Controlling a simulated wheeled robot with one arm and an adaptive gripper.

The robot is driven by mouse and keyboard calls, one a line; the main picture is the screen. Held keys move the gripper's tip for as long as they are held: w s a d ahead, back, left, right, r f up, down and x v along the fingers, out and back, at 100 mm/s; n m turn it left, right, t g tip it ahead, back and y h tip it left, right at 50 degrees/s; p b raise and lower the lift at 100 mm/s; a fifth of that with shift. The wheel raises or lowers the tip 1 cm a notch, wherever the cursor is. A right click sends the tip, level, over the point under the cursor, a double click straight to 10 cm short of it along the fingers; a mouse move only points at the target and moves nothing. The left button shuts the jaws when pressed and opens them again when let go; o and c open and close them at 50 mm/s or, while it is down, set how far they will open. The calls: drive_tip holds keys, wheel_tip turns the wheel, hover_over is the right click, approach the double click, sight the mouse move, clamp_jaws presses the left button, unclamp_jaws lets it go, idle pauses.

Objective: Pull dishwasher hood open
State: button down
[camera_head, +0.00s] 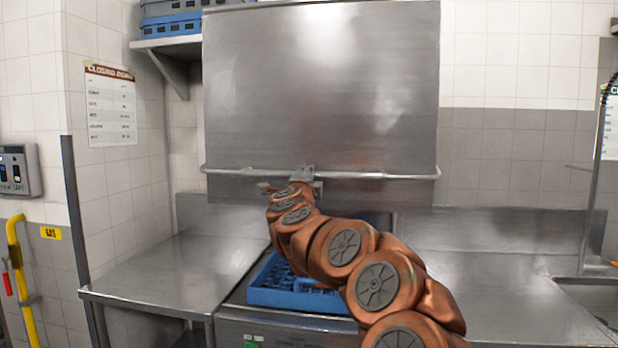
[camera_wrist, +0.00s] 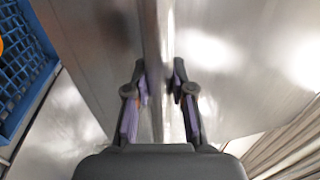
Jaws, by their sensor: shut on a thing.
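The dishwasher hood (camera_head: 320,95) is a large steel box in the head view, raised above the machine with a gap under its lower edge. A horizontal bar handle (camera_head: 385,177) runs across its front near the bottom. My gripper (camera_head: 305,176) is at the middle of this bar and shut on it. In the wrist view, the gripper's fingers (camera_wrist: 159,88) stand on either side of the bar (camera_wrist: 157,45). My arm hides part of the opening below the hood.
A blue rack (camera_head: 300,297) sits in the machine under the hood. Steel counters lie to the left (camera_head: 180,265) and right (camera_head: 480,265), both clear. A wall shelf (camera_head: 165,43) with blue racks is at the upper left. A sink (camera_head: 595,295) is at the far right.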

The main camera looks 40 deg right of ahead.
drive_tip(key=c, duration=1)
unclamp_jaws()
drive_tip(key=shift+o, duration=0.2)
drive_tip(key=shift+s+a, duration=0.1)
drive_tip(key=v, duration=1.2)
